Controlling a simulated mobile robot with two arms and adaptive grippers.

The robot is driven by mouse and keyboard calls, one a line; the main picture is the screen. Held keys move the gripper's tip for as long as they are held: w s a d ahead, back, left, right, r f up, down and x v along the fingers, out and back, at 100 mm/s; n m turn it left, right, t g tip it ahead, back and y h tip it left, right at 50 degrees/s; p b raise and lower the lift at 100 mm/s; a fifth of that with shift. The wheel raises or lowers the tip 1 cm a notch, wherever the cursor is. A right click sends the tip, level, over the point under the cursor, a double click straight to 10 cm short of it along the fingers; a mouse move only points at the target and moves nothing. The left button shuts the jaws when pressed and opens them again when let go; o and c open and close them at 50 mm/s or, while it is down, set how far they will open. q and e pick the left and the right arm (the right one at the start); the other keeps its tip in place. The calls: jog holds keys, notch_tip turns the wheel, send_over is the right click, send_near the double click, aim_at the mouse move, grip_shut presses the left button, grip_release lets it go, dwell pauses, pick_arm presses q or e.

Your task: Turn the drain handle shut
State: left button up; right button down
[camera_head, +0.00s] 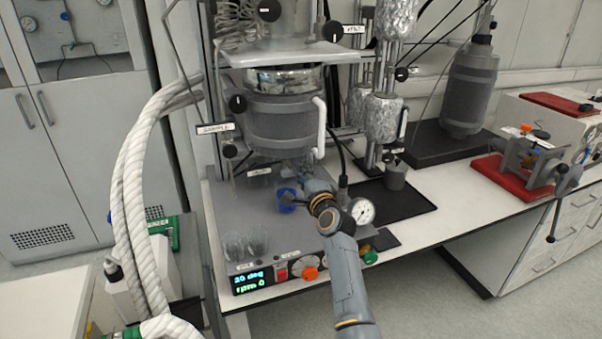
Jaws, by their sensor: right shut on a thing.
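The reactor vessel (288,122), a grey jacketed cylinder with a shiny metal band near its top, hangs in a frame above the grey base unit. My right gripper (306,179) is just under the bottom of the vessel, at its drain outlet. Its arm comes up from the lower right. The gripper is shut on the drain handle, which is mostly hidden behind the fingers, so its exact angle cannot be told. A blue part (287,197) shows just left of the gripper. My left gripper is not in view.
Glass beakers (246,244) stand at the base's front left, above a display (253,281). A round gauge (361,211) is close right of my wrist. Thick white hoses (135,180) run down the left.

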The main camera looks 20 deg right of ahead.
dwell(0.3)
jog(key=c, duration=1.4)
grip_release()
